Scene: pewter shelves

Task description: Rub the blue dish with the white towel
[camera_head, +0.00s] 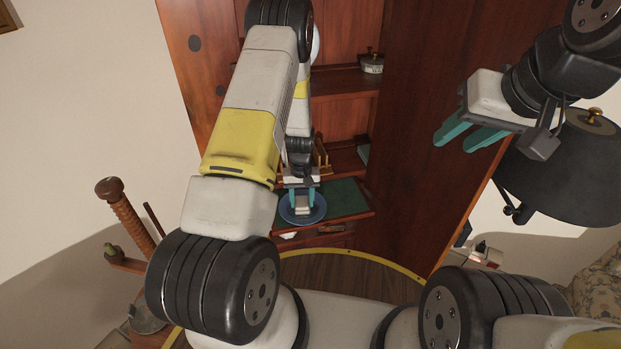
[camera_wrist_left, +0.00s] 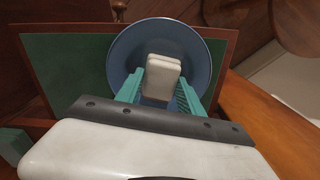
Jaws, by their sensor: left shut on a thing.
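The blue dish (camera_head: 317,213) lies on the green-topped desk surface of the wooden cabinet. In the left wrist view the dish (camera_wrist_left: 203,55) is round with a raised rim. The white towel (camera_head: 302,205) is a small folded block over the dish's middle; it also shows in the left wrist view (camera_wrist_left: 159,77). My left gripper (camera_head: 302,193) points down over the dish, with its teal fingers on either side of the towel, shut on it. Whether the towel touches the dish is hard to tell. My right gripper (camera_head: 462,138) is raised at the right, open and empty, its teal fingers apart.
The green desk surface (camera_head: 346,199) is bare right of the dish. Cabinet shelves rise behind it, with a lidded pot (camera_head: 372,63) on one. A dark lamp shade (camera_head: 568,168) stands at the right, below my right gripper. A wooden post (camera_head: 128,213) stands at the left.

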